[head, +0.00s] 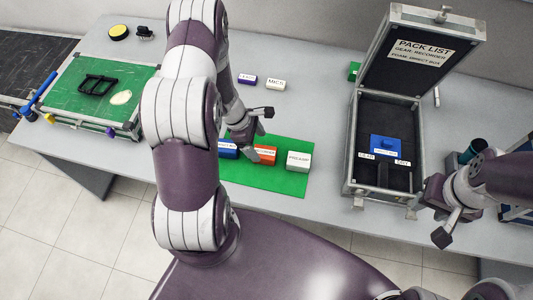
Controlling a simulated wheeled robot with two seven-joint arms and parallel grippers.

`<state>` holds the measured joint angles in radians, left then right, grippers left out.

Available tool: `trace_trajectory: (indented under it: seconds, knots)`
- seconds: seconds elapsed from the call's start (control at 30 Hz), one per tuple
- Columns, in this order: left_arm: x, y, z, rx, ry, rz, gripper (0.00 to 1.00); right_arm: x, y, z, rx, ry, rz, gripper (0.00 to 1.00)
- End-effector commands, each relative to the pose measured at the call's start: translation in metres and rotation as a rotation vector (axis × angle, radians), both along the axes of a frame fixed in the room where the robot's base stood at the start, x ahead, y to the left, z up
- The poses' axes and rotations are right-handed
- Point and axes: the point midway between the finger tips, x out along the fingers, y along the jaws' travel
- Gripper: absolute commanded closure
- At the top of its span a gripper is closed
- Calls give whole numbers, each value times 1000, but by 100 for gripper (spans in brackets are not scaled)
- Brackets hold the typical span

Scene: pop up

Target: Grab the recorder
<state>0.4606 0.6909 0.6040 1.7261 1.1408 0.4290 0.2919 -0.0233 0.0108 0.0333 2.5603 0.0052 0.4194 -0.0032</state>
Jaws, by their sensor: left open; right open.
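The recorder (264,155) is an orange-red block with a white label, lying on a green mat (287,186) between a blue labelled block (228,151) and a white labelled block (299,161). My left gripper (258,131) is open just above and behind the recorder; its lower finger appears close to the block, and I cannot tell whether it touches. An open case (348,184) stands right of the mat, its lid reading "PACK LIST GEAR: RECORDER". My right gripper (437,211) is open and empty to the right of the case.
The case holds a blue item (386,145) and small labels in dark foam. A green-topped case (88,90) with tools is at left. A dark teal cylinder (473,149) stands near my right arm.

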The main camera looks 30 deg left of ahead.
Motion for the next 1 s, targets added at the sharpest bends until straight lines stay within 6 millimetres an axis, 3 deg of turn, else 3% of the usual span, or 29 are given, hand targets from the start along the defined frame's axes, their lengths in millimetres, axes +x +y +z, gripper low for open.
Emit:
trace_trajectory:
  seconds: [0.33, 0.57, 0.6, 0.8, 1.0]
  knots:
    - [6, -23, -47, 1, 1, -1, 17, 0, 0, 5, 0, -1, 0, 57]
    - [7, -25, -51, 2, -1, -1, 17, 0, 0, 5, 0, 0, 0, 57]
    - [7, -25, -51, 2, -1, -1, 20, 0, 0, 5, 0, 0, 0, 57]
    - [7, -25, -51, 2, -1, -1, 82, 0, 0, 5, 0, 0, 0, 57]
    - [7, -24, -51, 2, -2, -1, 82, 0, 0, 5, 0, 0, 0, 57]
